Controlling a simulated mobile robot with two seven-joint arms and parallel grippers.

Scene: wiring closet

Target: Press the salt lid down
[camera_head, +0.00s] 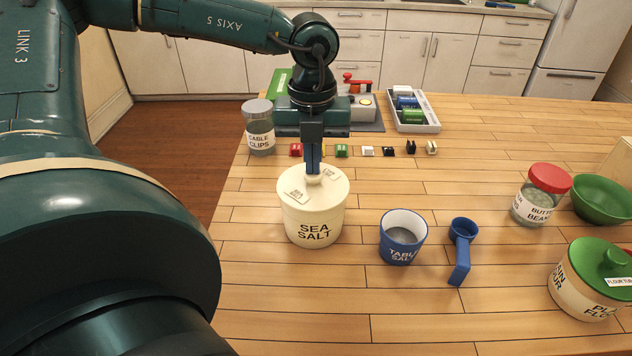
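The cream salt crock (313,225), lettered SEA SALT, stands upright on the wooden table. Its cream lid (331,189) sits on top, with small paper labels and a round knob (314,180) in the middle. From this angle I cannot tell whether the lid is fully seated. My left gripper (313,170) points straight down over the lid. Its two fingers are together, with their tips at the top of the knob and seemingly touching it. The knob shows below the tips, not between them. My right gripper is not in view.
A cable clips jar (260,138) is behind left. Small coloured blocks (367,151) line up behind. A flour crock (577,292), red-lidded jar (535,205) and green bowl (603,210) stand at right.

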